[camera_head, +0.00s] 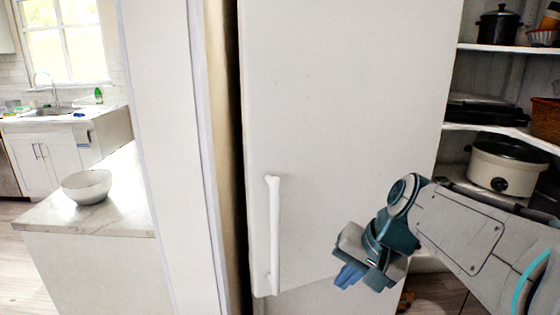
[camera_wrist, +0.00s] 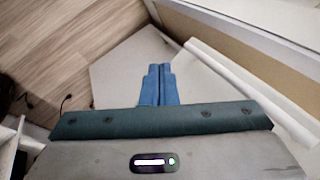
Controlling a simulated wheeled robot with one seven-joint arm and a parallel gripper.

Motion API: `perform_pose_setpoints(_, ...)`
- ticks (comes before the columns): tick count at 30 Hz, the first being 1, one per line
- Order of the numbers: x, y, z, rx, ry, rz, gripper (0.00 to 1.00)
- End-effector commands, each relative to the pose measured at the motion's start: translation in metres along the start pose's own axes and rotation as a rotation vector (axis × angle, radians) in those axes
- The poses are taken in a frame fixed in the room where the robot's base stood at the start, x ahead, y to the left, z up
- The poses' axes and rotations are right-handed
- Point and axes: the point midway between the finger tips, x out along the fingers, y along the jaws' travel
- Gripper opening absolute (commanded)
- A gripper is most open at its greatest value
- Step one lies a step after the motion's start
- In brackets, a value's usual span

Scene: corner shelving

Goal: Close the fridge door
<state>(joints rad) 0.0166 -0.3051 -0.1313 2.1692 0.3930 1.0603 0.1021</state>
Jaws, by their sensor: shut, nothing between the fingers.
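The white fridge door (camera_head: 340,110) fills the middle of the head view. Its long white vertical handle (camera_head: 273,235) is near its left edge. A dark gap (camera_head: 240,170) runs down that edge, beside a beige and white upright; how far the door stands open is hard to tell. My gripper (camera_head: 347,277) is in front of the door's lower part, to the right of the handle and apart from it. In the wrist view, its blue fingers (camera_wrist: 160,72) are together and empty. A pale bar to their right may be the handle.
Open corner shelves at right hold a white slow cooker (camera_head: 506,166), a black pot (camera_head: 498,26) and a brown basket (camera_head: 546,118). At left, a counter (camera_head: 128,212) bears a white bowl (camera_head: 87,186).

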Motion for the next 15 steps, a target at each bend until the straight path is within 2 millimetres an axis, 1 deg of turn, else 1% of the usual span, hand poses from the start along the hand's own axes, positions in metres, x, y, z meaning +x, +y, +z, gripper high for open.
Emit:
perform_pose_setpoints(1, -0.038, -0.027, -0.021, 0.056, 0.01, -0.065, 0.0)
perform_pose_setpoints(2, -0.052, -0.038, -0.03, 0.087, 0.014, -0.104, 0.0)
perform_pose_setpoints(3, -0.07, -0.052, -0.041, 0.123, 0.017, -0.153, 0.0)
perform_pose_setpoints(6, -0.107, -0.079, -0.065, 0.193, 0.024, -0.257, 0.0)
perform_pose_setpoints(9, -0.131, -0.097, -0.08, 0.233, 0.027, -0.327, 0.0)
perform_pose_setpoints(10, -0.136, -0.1, -0.082, 0.241, 0.027, -0.341, 0.0)
perform_pose_setpoints(12, -0.141, -0.105, -0.086, 0.252, 0.026, -0.363, 0.0)
perform_pose_setpoints(15, -0.138, -0.109, -0.089, 0.258, 0.025, -0.375, 0.0)
